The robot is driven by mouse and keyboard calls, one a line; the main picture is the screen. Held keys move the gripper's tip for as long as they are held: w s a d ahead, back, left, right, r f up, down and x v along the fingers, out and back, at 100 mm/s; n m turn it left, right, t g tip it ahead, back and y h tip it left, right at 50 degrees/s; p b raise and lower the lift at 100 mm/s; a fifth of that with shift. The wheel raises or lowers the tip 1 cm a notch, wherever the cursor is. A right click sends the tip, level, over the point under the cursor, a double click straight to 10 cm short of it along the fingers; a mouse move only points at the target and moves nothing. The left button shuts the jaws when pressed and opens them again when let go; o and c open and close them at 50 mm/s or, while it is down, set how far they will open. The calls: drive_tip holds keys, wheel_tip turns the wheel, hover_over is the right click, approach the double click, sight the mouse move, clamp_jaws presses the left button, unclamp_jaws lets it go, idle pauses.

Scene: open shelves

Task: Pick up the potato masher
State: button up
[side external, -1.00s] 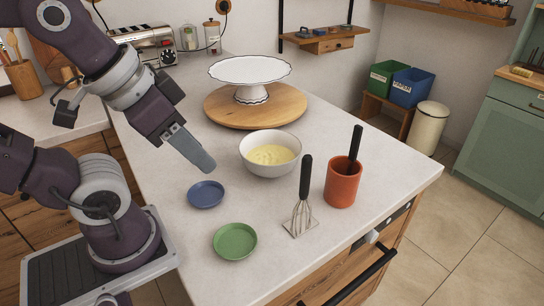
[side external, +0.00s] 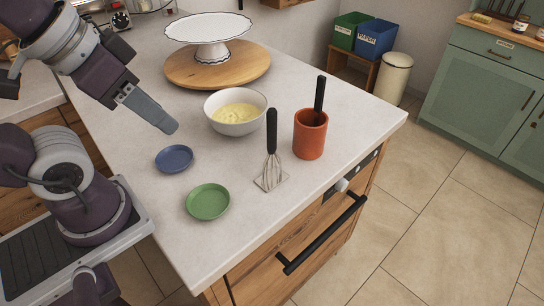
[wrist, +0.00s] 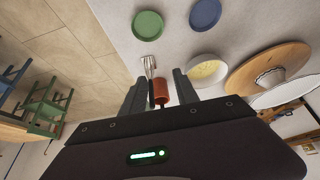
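The potato masher (side external: 271,150) stands upright on the white counter, with a black handle and a wire head on a flat square base. Its metal head also shows in the wrist view (wrist: 150,65). My gripper (side external: 168,126) is above the counter, left of the masher and apart from it, over the area behind the blue plate. In the wrist view my gripper (wrist: 159,78) has its two fingers spread, with nothing held between them.
An orange cup (side external: 310,138) holding a black-handled tool stands right of the masher. A bowl of yellow food (side external: 216,118) is behind. A green plate (side external: 208,202) and a blue plate (side external: 174,158) lie left. A white cake stand (side external: 208,28) sits on a round board (side external: 185,75).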

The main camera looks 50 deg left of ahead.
drive_tip(key=shift+o, duration=0.8)
drive_tip(key=n+g, duration=0.5)
drive_tip(key=n, duration=1.5)
hover_over(272, 152)
drive_tip(key=w+a, duration=0.1)
wheel_tip(272, 152, down, 3)
drive_tip(key=shift+f, duration=0.15)
drive_tip(key=shift+w+f+g, duration=0.2)
drive_tip(key=shift+f+g, duration=0.1)
drive_tip(key=f, duration=0.6)
drive_tip(key=shift+s+d+f, duration=0.15)
drive_tip(key=shift+s+f, duration=0.25)
clamp_jaws()
